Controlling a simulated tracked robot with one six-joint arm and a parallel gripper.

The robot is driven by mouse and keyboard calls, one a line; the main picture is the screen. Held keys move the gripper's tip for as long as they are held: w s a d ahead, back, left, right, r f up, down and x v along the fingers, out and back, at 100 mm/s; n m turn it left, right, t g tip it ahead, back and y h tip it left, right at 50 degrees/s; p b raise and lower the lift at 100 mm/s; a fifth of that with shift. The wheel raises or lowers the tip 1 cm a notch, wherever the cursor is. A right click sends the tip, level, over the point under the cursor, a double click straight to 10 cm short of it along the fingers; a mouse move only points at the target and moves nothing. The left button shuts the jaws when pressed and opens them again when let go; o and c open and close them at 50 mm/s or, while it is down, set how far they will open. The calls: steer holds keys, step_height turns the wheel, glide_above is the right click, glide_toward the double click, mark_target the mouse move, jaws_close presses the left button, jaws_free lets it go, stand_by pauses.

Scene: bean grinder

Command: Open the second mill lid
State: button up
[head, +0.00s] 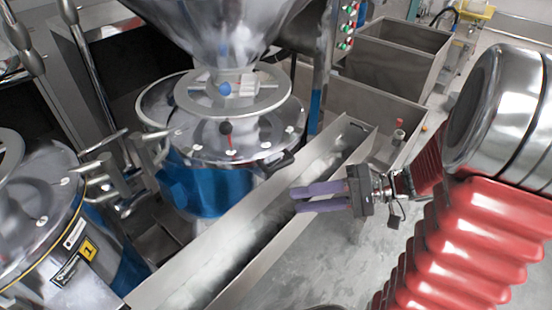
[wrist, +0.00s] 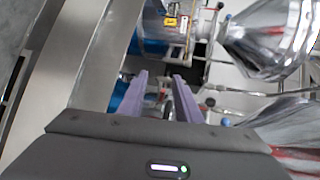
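A blue and silver mill (head: 200,190) stands in the middle of the head view, with a round metal lid (head: 188,146) on top that looks shut. No number is visible on it. A metal hopper (head: 215,28) hangs above it. Another mill (head: 60,225), with a yellow label reading 1 (head: 87,250), is at the left edge. My gripper (head: 298,200) has two purple fingers, apart and empty, to the right of the middle mill and over the trough. In the wrist view the open fingers (wrist: 159,77) point toward mill parts, including a yellow-labelled mill (wrist: 160,35).
A long metal trough (head: 340,150) runs diagonally between my gripper and the middle mill. Metal clamp bars (head: 120,180) lie between the mills. Open metal bins (head: 400,60) and a control panel with green and red buttons (head: 347,28) are behind. The floor at right is partly clear.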

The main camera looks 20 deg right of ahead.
mark_target(282, 167)
steer(key=w+d+m+t, duration=0.2)
steer(key=w+d+t, duration=0.1)
steer(key=d+t, duration=0.3)
steer(key=shift+w+d+m+y, duration=0.3)
steer(key=shift+d+y, duration=0.1)
steer(key=shift+d, duration=0.85)
steer(key=shift+f, duration=0.1)
steer(key=shift+x, duration=6.9)
steer(key=shift+c, duration=0.5)
jaws_close()
steer(key=shift+s, duration=0.1)
